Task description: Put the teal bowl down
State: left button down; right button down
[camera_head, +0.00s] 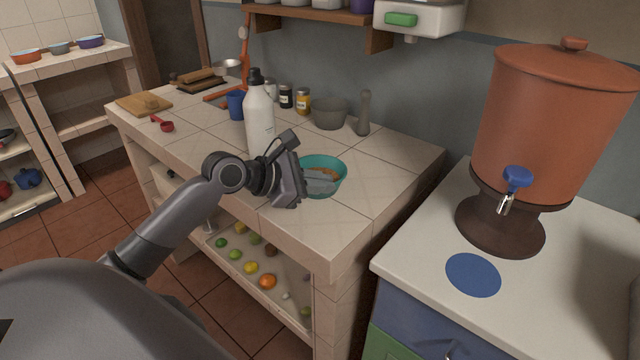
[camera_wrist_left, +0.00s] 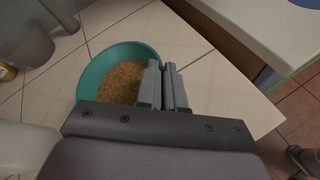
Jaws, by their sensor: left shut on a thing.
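The teal bowl (camera_head: 338,185) is at the front right part of the tiled counter (camera_head: 372,205), upright, with orange-brown grainy food (camera_wrist_left: 122,82) inside. My left gripper (camera_head: 322,180) reaches it from the left and is shut on its rim. In the left wrist view the gripper's two fingers (camera_wrist_left: 167,86) are close together at the right side of the bowl (camera_wrist_left: 92,75), and they hide that part of the rim. I cannot tell whether the bowl's base touches the tiles or hangs slightly above them. My right gripper is not in view.
A white bottle (camera_head: 259,118) stands left of the bowl. A grey mortar (camera_head: 330,114) and pestle (camera_head: 364,113) stand behind it. Bare tiles lie to its right. A clay water dispenser (camera_head: 550,120) stands on the separate white counter (camera_head: 400,245) at right, across a gap.

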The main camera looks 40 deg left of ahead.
pick_arm(q)
jog(key=c, duration=1.3)
grip_release()
jog(key=shift+o, duration=0.2)
jog(key=shift+s+r, duration=0.1)
jog(key=shift+r, duration=0.05)
jog(key=v, duration=1.1)
jog(key=shift+s+a, duration=0.2)
jog(key=shift+s, duration=0.1)
jog(key=shift+r, duration=0.1)
